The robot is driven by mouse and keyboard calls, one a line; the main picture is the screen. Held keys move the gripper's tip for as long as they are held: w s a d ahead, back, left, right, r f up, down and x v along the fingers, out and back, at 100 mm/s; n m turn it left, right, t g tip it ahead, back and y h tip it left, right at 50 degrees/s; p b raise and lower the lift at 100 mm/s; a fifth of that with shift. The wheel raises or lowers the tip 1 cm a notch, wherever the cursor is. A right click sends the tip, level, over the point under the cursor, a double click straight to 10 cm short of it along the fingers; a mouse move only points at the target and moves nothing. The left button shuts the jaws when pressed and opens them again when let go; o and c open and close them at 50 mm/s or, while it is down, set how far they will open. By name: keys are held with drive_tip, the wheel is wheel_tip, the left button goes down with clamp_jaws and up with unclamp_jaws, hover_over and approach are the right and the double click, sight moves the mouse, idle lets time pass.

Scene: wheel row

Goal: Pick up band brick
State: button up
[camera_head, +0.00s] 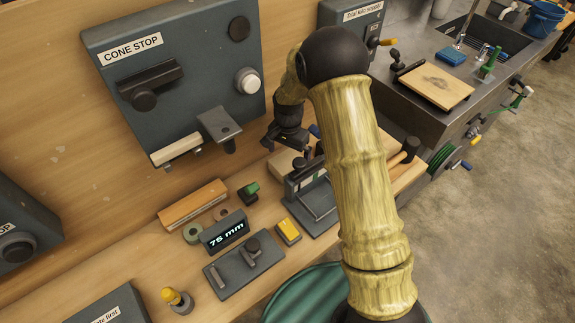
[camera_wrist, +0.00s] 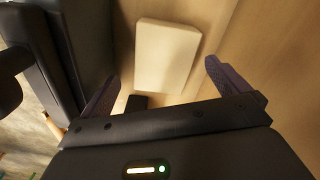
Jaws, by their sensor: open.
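A pale, cream-coloured block (camera_wrist: 167,50) with rounded corners lies on the wooden bench ahead of my gripper in the wrist view. It seems to be the band brick, though no label shows. In the head view a pale block (camera_head: 284,165) shows partly below my gripper (camera_head: 285,146), with the rest hidden by the gripper and the dark fixture. My gripper (camera_wrist: 161,76) is open and empty. Its two fingers stand apart, and the block appears between and beyond their tips, not touching them. The exact height above the block is hard to tell.
A dark vise-like fixture (camera_head: 312,198) stands close to the gripper and fills the left of the wrist view (camera_wrist: 62,50). A small black piece (camera_wrist: 136,102) lies near the block. The CONE STOP panel (camera_head: 175,75) is at left. A mallet (camera_head: 405,153) lies right.

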sight(288, 161)
drive_tip(key=shift+w+a+f+p, duration=0.1)
drive_tip(key=shift+f+p, duration=0.1)
drive_tip(key=shift+f, duration=0.65)
drive_tip(key=shift+w+d+f+p, duration=0.1)
drive_tip(key=shift+f+p, duration=0.1)
drive_tip(key=shift+f, duration=0.7)
drive_tip(key=shift+w+a+f+p, duration=0.1)
drive_tip(key=shift+f+p, duration=0.1)
drive_tip(key=shift+f, duration=0.65)
drive_tip(key=c, duration=1.2)
